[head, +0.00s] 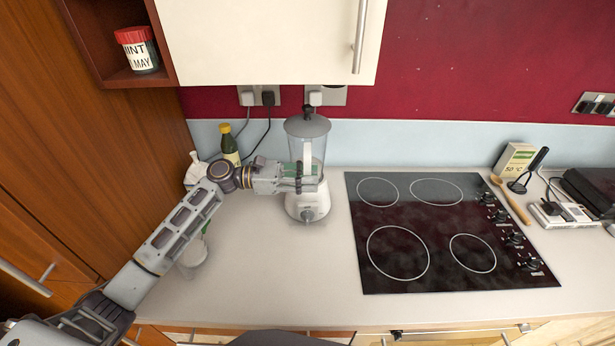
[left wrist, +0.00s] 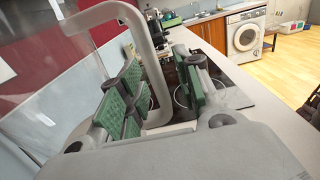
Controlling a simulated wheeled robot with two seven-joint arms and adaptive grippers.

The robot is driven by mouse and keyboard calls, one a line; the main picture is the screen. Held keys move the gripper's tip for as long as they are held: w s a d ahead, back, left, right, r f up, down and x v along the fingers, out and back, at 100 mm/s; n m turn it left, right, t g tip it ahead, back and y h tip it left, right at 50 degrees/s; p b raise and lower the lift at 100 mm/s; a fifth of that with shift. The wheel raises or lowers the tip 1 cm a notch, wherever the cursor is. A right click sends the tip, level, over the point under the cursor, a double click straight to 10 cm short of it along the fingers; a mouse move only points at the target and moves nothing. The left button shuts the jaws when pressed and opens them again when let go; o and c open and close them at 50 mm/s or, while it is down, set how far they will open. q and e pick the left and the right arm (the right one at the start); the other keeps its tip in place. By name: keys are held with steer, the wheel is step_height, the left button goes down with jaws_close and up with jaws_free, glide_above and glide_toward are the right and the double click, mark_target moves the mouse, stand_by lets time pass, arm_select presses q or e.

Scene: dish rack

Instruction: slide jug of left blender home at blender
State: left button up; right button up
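The blender stands at the back of the counter, left of the hob. Its clear jug (head: 319,149) with a grey lid (head: 307,126) is upright over the white base (head: 308,209). My left gripper (head: 310,180) is in front of the lower jug and hides where jug and base meet, so I cannot tell how the jug sits. In the left wrist view, the grey jug handle (left wrist: 139,28) passes between the green-padded fingers of my left gripper (left wrist: 162,82). The fingers are apart, with a visible gap on the right side of the handle. My right gripper is out of view.
A dark bottle with a yellow cap (head: 228,143) stands behind my left wrist. The black hob (head: 440,235) lies right of the blender. A white cupboard (head: 265,45) hangs above. The counter front (head: 270,275) is clear.

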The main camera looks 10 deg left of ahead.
arm_select(q)
steer(key=shift+f, duration=0.15)
steer(key=s+a, duration=0.1)
steer(key=a, duration=0.6)
steer(key=shift+s+a, duration=0.2)
steer(key=shift+s, duration=0.05)
stand_by(0.4)
steer(key=shift+s, duration=0.1)
stand_by(0.5)
